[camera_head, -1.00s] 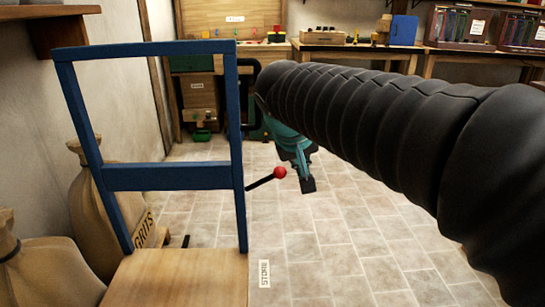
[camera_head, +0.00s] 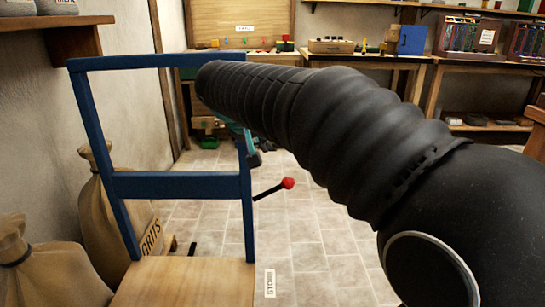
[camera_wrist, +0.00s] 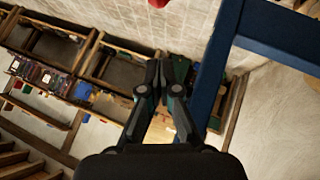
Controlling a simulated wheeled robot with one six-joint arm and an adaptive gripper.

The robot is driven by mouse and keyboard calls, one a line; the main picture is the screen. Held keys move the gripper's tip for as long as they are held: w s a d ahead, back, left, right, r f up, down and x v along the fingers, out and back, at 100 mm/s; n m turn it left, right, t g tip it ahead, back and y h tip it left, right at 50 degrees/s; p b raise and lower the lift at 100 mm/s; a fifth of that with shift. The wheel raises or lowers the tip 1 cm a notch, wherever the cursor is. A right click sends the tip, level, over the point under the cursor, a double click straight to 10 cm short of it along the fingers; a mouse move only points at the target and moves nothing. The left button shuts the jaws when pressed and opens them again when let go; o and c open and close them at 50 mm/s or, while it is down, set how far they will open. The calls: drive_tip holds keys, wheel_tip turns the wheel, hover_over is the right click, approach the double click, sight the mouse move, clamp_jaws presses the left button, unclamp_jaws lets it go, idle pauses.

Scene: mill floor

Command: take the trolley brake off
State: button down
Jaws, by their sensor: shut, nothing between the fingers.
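The trolley has a blue upright frame (camera_head: 175,185) and a wooden deck (camera_head: 190,280). Its brake lever (camera_head: 266,193) sticks out from the right post, slanting up to the right, and ends in a red knob (camera_head: 288,183). My gripper (camera_head: 254,158) is mostly hidden behind my arm and the frame's right post; a teal part shows above and left of the knob, apart from it. In the wrist view my gripper (camera_wrist: 160,68) is shut and empty. A blue frame bar (camera_wrist: 212,75) is to its right, and a red thing, likely the knob (camera_wrist: 158,3), is cut by the top edge.
Sacks (camera_head: 115,220) stand at the left by the wall, one marked GRITS. A shelf (camera_head: 50,30) juts out above them. Workbenches (camera_head: 360,57) with boxes line the back. The tiled floor (camera_head: 320,245) right of the trolley is clear. A STORE label (camera_head: 270,283) lies on it.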

hover_over(280, 188)
drive_tip(key=a, duration=0.1)
drive_tip(key=f, duration=0.7)
drive_tip(key=shift+w, duration=0.3)
drive_tip(key=f, duration=0.2)
drive_tip(key=d, duration=0.1)
drive_tip(key=shift+s+f, duration=0.3)
drive_tip(key=shift+f, duration=0.1)
drive_tip(key=shift+d+f, duration=0.15)
drive_tip(key=shift+f, duration=0.2)
drive_tip(key=shift+s, duration=0.1)
